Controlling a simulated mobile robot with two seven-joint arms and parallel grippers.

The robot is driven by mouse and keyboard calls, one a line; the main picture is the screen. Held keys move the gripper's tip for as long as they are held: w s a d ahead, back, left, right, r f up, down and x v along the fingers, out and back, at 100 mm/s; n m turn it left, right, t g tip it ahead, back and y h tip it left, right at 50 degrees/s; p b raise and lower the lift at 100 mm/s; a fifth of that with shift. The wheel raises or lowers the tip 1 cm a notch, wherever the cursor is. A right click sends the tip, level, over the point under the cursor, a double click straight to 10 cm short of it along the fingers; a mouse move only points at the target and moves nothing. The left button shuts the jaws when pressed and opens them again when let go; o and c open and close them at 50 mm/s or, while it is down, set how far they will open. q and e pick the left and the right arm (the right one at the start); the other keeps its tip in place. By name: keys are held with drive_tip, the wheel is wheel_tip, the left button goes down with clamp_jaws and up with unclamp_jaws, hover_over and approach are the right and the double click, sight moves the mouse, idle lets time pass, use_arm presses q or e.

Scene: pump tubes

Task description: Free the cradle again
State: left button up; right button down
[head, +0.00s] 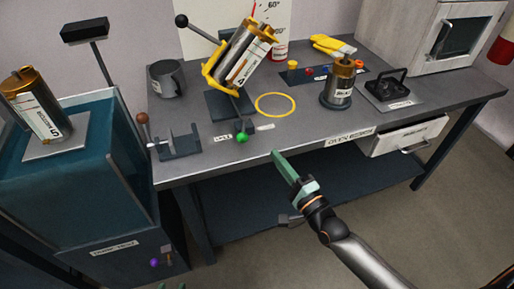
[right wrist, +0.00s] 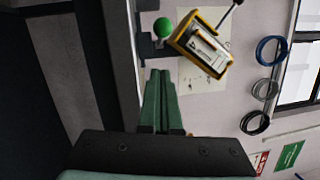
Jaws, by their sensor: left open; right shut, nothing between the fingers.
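The yellow cradle (head: 213,80) stands on a dark base on the bench. The cradle (right wrist: 179,38) and tube (right wrist: 206,54) also show in the right wrist view. My right gripper (head: 279,157) is shut and empty in front of the bench edge, apart from the cradle.
A second tube (head: 340,92) stands upright on the bench right of a yellow ring (head: 275,105). Another tube (head: 35,105) stands on the teal tank at left. A grey mug (head: 166,78), a bracket (head: 180,145) and a white cabinet (head: 420,38) are also around. The bench front is partly clear.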

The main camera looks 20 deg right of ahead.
sight(257, 157)
drive_tip(key=w+a, duration=0.1)
drive_tip(key=w, duration=0.1)
drive_tip(key=w+a+r, duration=0.1)
drive_tip(key=w+a, duration=0.1)
drive_tip(key=shift+a, duration=0.1)
drive_tip(key=shift+w+a, duration=0.3)
drive_tip(key=shift+a, duration=0.15)
